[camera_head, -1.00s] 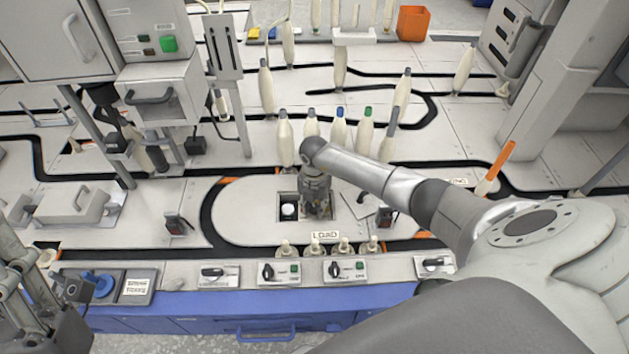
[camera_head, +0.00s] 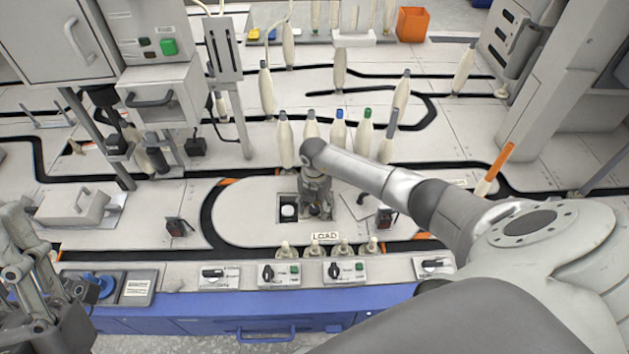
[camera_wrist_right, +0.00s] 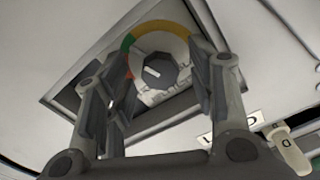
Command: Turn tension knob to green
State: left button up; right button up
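In the right wrist view, the tension knob (camera_wrist_right: 155,72) is a small dark grey polygonal knob with a white mark, on a pale round dial in a recessed square. The dial's coloured arc (camera_wrist_right: 160,27) runs green at upper left, yellow-orange across the top and red at left. The white mark lies slantwise; I cannot tell which end points. My right gripper (camera_wrist_right: 162,88) is open, a finger on either side of the knob, with gaps showing. In the head view, my right gripper (camera_head: 317,208) is over the recess and hides the knob. My left gripper (camera_head: 30,265) is at lower left.
A LOAD label (camera_head: 325,237) and several small pegs (camera_head: 344,247) stand in front of the recess. Switch boxes (camera_head: 280,274) line the front edge. Several bobbins (camera_head: 339,133) stand behind the right gripper. A white round piece (camera_head: 289,211) sits left of it.

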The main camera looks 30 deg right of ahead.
aim_at(315, 209)
notch_tip(315, 209, up, 12)
dwell(0.7)
jog(key=shift+s+f, duration=0.1)
dwell(0.4)
